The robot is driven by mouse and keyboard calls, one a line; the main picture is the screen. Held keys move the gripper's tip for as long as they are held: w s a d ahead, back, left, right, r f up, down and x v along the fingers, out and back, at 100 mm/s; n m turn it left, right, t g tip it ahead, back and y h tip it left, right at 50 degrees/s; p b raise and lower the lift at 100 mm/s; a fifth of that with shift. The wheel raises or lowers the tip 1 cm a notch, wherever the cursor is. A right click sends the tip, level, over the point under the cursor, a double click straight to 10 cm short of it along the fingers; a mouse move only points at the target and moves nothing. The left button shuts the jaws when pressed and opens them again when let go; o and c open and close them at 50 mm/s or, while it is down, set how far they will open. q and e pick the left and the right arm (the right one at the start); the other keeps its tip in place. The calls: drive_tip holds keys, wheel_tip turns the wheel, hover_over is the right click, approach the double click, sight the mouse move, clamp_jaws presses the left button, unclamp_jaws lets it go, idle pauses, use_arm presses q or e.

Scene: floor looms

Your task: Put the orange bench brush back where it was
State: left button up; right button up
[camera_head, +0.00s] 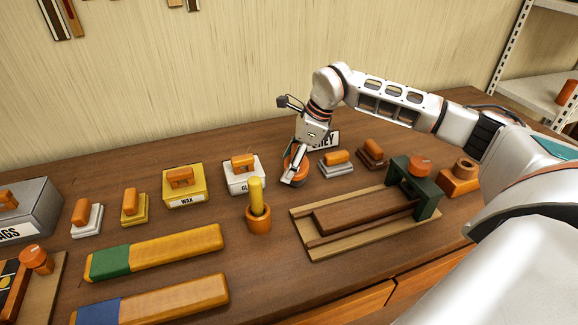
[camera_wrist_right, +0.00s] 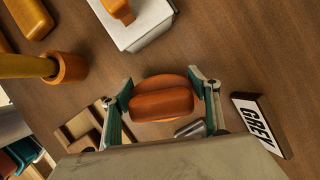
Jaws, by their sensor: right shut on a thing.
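My right gripper (camera_head: 295,172) is shut on an orange brush with an orange base (camera_head: 299,160), at or just above the table behind the middle. In the right wrist view the orange brush (camera_wrist_right: 162,100) sits between the two fingers of the gripper (camera_wrist_right: 163,92). I cannot tell whether its underside touches the wood. My left gripper is not in view.
A white box (camera_head: 244,179) is left of the gripper; a grey-based brush (camera_head: 337,167) and brown-based brush (camera_head: 371,153) are right. In front are a yellow stick in an orange cup (camera_head: 258,219) and a wooden tray with a green arch (camera_head: 428,188).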

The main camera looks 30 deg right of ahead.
sight(305, 163)
drive_tip(key=shift+f, duration=0.45)
drive_tip(key=shift+f, duration=0.1)
drive_tip(key=o, duration=1.5)
drive_tip(key=p+v, duration=0.1)
drive_tip(key=v, duration=1)
drive_tip(key=shift+w, duration=0.1)
drive_tip(key=shift+d+r, duration=0.1)
drive_tip(key=shift+r, duration=0.45)
drive_tip(key=shift+s, duration=0.25)
